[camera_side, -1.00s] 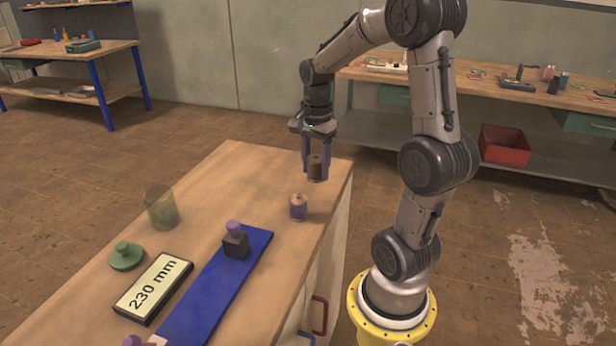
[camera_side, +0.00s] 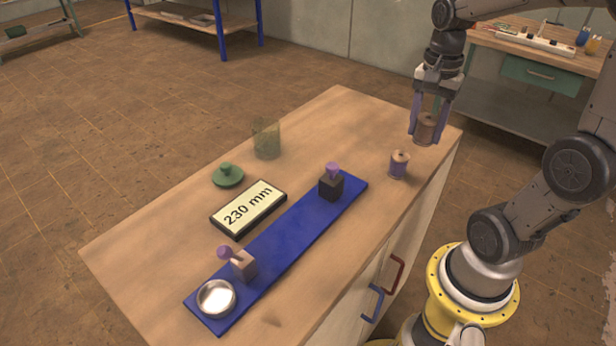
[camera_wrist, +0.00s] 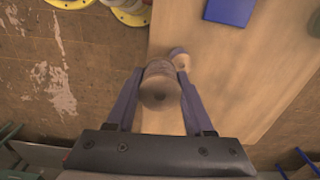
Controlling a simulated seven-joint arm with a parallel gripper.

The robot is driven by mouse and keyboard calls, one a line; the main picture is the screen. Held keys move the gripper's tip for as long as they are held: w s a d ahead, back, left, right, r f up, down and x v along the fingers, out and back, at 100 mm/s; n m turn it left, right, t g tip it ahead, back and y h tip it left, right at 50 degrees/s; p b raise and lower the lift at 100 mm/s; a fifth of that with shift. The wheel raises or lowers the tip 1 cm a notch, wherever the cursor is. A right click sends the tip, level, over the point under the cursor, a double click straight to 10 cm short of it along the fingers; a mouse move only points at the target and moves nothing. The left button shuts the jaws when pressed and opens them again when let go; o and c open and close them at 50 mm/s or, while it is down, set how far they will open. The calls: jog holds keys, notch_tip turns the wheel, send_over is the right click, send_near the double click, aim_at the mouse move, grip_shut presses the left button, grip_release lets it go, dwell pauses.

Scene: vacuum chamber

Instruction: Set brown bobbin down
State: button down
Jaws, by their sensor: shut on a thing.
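The brown bobbin (camera_side: 426,128) is between the purple fingers of my gripper (camera_side: 430,130), near the right far corner of the wooden table. My gripper is shut on it. In the wrist view the bobbin (camera_wrist: 159,88) is seen end-on, with a dark hole in its middle, between the fingertips (camera_wrist: 159,85). Whether its bottom touches the table cannot be told. A second bobbin, wound in purple (camera_side: 398,166), stands upright on the table just nearer the camera and apart from the held one. It is partly hidden behind the held bobbin in the wrist view (camera_wrist: 181,60).
The table's far middle is clear.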

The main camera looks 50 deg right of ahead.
jog(key=w+a+f+n, duration=0.2)
jog(key=w+n, duration=0.2)
jog(key=w, duration=0.2)
jog(key=w+a+f+n, duration=0.2)
jog(key=w+n, duration=0.2)
jog(key=w, duration=0.1)
jog(key=n, duration=0.9)
send_over(306, 180)
jog(key=f, duration=0.5)
jog(key=shift+w+d+f, duration=0.15)
jog(key=shift+d+f, duration=0.15)
notch_tip(306, 180, up, 6)
jog(key=m, duration=0.3)
jog(key=f, duration=0.8)
jog(key=shift+s+a+f, duration=0.2)
jog(key=shift+a, duration=0.1)
jog(key=shift+c, duration=1.4)
grip_release()
jog(key=shift+f, duration=0.1)
